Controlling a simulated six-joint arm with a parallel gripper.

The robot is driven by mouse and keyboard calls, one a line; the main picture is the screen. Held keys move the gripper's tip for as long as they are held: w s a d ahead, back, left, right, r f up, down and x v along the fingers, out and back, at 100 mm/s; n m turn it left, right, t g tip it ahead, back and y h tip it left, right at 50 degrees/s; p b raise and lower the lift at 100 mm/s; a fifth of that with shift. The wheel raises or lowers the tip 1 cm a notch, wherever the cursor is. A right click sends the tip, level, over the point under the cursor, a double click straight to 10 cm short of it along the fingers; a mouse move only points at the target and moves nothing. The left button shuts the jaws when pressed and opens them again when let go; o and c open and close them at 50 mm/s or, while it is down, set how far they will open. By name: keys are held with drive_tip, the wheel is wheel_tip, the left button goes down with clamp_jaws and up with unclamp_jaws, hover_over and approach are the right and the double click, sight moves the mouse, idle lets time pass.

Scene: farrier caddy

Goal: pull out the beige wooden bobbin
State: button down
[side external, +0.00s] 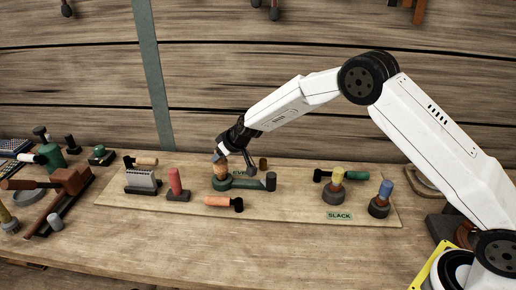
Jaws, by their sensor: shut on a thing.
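The beige wooden bobbin (221,170) stands upright at the left end of a dark green holder (243,184) on the pale board. My gripper (234,161) comes down from the upper right and is shut on the bobbin, with its dark fingers around the upper part. The bobbin's lower end is at the holder's left socket; I cannot tell how deep it sits. A finger hides part of the bobbin and the label behind it.
On the board (300,217) are a red peg (174,181), an orange-handled tool (222,201), a green-handled tool (345,176), and yellow (338,175) and blue (385,190) pegs in round bases. A small brown cylinder (263,163) stands close right of my gripper. Tools crowd the left.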

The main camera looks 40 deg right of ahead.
drive_tip(key=shift+r, duration=2.55)
